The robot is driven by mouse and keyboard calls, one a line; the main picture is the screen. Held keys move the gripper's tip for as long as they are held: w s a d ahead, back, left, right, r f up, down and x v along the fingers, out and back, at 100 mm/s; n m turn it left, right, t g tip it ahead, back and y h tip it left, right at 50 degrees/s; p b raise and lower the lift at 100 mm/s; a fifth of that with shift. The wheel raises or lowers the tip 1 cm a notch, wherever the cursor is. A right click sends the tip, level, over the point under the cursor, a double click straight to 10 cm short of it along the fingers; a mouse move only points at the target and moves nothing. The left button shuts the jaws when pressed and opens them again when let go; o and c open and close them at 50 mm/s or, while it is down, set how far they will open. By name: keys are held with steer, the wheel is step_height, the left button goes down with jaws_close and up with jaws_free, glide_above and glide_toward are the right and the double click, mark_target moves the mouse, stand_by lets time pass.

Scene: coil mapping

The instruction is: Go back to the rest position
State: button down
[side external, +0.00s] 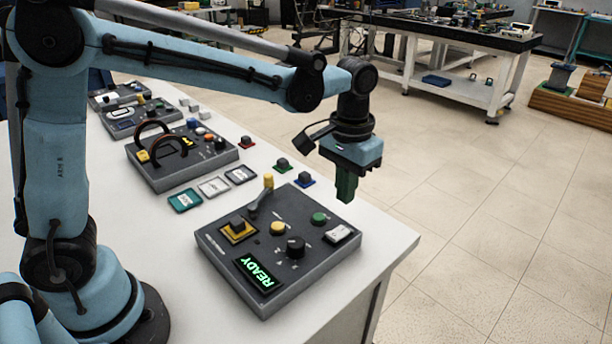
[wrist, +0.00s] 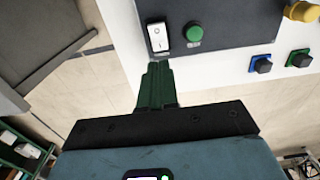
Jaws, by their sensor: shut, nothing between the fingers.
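My gripper (side external: 346,188) hangs from the raised arm, pointing down, above and beyond the right edge of the near control panel (side external: 222,262). Its green fingers are shut with nothing between them. In the wrist view the shut fingers (wrist: 156,76) show beside the panel's white rocker switch (wrist: 158,38), with the green button (wrist: 194,31) to the right. The panel's display (side external: 259,275) reads READY in green. The fingers look apart from the panel.
Other panels (side external: 180,172) line the white table (side external: 385,232), the nearest with arched cables. A blue block (side external: 306,180) stands near my gripper. The table's edge is close; open floor lies right.

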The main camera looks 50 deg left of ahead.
steer(key=s+a+r+t, duration=0.1)
steer(key=s+a+t, duration=0.6)
steer(key=s+a, duration=0.3)
steer(key=shift+s+a+r, duration=0.15)
steer(key=shift+s+r, duration=0.15)
steer(key=shift+s, duration=0.5)
